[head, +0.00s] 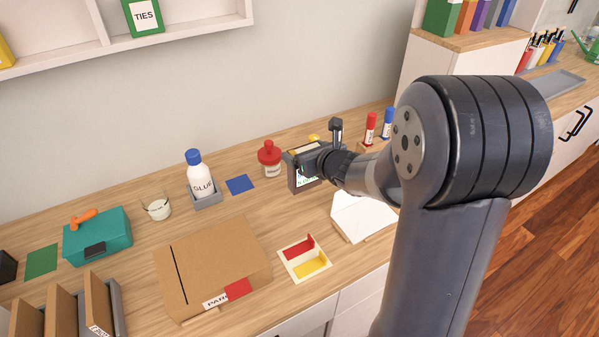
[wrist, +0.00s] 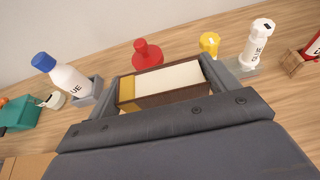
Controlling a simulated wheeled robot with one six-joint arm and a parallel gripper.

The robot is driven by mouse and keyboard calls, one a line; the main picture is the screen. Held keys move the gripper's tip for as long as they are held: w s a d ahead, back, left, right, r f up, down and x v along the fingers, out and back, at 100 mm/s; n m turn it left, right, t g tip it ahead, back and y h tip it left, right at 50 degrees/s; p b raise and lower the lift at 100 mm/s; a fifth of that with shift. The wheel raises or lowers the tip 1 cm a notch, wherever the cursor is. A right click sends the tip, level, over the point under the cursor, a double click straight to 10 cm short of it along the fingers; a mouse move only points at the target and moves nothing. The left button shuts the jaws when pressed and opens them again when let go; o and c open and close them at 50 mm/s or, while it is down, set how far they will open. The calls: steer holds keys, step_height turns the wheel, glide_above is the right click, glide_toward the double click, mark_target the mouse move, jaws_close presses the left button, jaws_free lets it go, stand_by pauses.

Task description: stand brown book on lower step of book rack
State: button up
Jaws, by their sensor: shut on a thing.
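The brown book (wrist: 160,101) is between the two fingers of my gripper (wrist: 168,82) in the wrist view, with its cream page edges facing the camera. In the head view my gripper (head: 308,158) holds the book (head: 292,179) near the wall side of the desk; my wrist partly hides it. A small cream stand with red and yellow ledges (head: 304,258) is on the desk in front of it. A white angled piece (head: 362,217) is to its right. I cannot tell for sure which of these is the book rack.
A cardboard parcel (head: 213,262) lies left of the stand. A teal box (head: 97,236) and upright brown files (head: 97,303) are farther left.

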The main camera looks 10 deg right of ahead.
steer(key=shift+f, duration=2.25)
steer(key=shift+b, duration=0.3)
steer(key=shift+f, duration=0.15)
steer(key=o, duration=1.5)
